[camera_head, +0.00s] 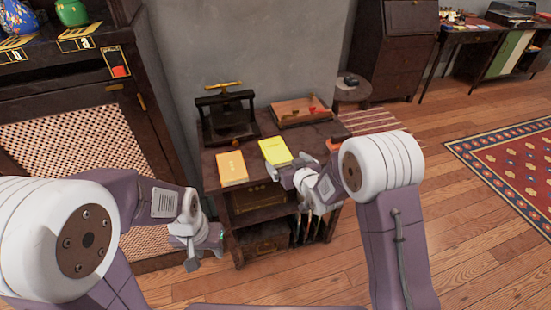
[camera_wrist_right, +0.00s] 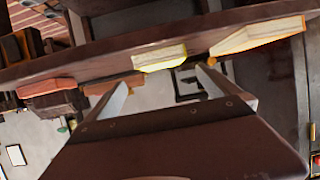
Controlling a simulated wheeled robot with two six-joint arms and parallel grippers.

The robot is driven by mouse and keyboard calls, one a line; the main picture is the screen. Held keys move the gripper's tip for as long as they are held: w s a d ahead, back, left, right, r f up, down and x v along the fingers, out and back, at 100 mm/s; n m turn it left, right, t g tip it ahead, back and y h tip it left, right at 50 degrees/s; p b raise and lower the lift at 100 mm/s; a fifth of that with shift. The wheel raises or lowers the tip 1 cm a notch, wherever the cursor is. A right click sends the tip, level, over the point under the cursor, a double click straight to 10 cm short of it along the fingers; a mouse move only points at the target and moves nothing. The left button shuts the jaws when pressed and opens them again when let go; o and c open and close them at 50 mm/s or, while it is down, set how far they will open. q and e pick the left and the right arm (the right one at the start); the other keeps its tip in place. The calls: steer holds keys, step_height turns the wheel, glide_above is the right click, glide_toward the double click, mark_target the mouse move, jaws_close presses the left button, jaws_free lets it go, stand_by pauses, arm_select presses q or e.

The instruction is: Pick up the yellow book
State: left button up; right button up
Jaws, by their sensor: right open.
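The yellow book (camera_head: 274,151) lies flat on top of a small dark wooden cabinet (camera_head: 250,141). My right gripper (camera_head: 284,178) is close to the book's near side. In the right wrist view, which is turned over, the yellow book (camera_wrist_right: 160,57) shows edge-on beyond the fingertips. The right gripper (camera_wrist_right: 161,77) is open, its two fingers apart with nothing between them. I cannot tell whether a finger touches the book. My left gripper (camera_head: 191,262) hangs low left of the cabinet, away from the book; its fingers are too small to judge.
An orange-tan book (camera_head: 231,168) lies left of the yellow one. A red item (camera_head: 333,145) is partly hidden behind my right arm. A dark press (camera_head: 227,117) and a wooden tray (camera_head: 301,110) stand at the cabinet's back. A tall cabinet with teapots (camera_head: 75,12) is at left.

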mark_target(276, 151)
steer(key=x, duration=0.3)
steer(key=shift+w+a+f, duration=0.1)
steer(key=shift+w+a, duration=0.1)
steer(key=shift+a, duration=0.15)
steer(key=shift+w, duration=0.3)
steer(key=b+x, duration=0.1)
steer(key=x, duration=0.4)
steer(key=shift+w+a, duration=0.1)
steer(key=shift+a, duration=0.05)
steer(key=shift+c, duration=0.3)
steer(key=c, duration=1.4)
steer(key=shift+r, duration=0.55)
step_height(276, 151, up, 3)
steer(key=shift+r+p, duration=0.1)
steer(key=shift+p, duration=0.4)
steer(key=s+d+r+p, duration=0.2)
steer(key=d+r, duration=0.5)
steer(key=d, duration=0.4)
steer(key=shift+s+d+p, duration=0.15)
steer(key=shift+d+p, duration=0.15)
steer(key=shift+p, duration=0.1)
